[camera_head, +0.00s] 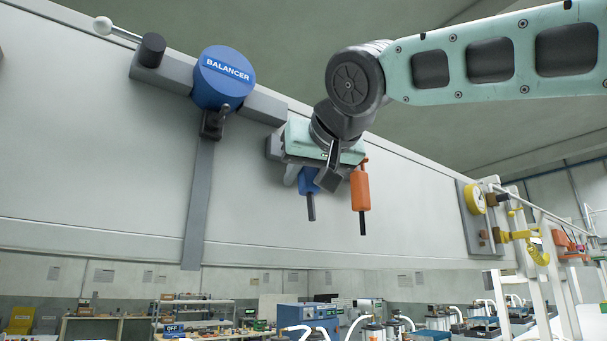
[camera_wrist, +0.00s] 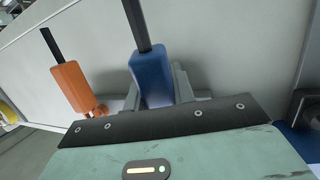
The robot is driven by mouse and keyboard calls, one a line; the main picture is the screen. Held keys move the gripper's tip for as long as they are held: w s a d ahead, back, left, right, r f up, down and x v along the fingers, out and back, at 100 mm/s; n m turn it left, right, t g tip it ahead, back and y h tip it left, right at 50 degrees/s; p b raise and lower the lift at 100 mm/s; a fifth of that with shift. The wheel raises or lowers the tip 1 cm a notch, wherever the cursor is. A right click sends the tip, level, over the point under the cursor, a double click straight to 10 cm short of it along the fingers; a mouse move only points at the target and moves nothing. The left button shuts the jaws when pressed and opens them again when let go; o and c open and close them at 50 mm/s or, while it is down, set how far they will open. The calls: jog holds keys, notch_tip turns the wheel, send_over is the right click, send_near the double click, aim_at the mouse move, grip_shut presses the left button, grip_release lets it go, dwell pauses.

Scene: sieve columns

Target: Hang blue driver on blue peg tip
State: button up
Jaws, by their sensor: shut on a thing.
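The blue driver (camera_head: 309,182) has a blue handle and a dark shaft pointing down in the head view. My gripper (camera_head: 318,178) is around its handle at the wall panel, shut on it. In the wrist view the blue driver (camera_wrist: 152,75) sits between the grey fingers of my gripper (camera_wrist: 160,92). My wrist hides the driver's upper end in the head view. I cannot make out a blue peg tip in either view.
An orange driver (camera_head: 360,190) hangs close to the right of the blue one. A blue balancer (camera_head: 223,78) with a grey strip below it is on the panel (camera_head: 110,170) to the left. A yellow gauge (camera_head: 475,198) is at the right end. The space below the drivers is free.

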jog(key=o, duration=1.1)
jog(key=shift+s, duration=0.1)
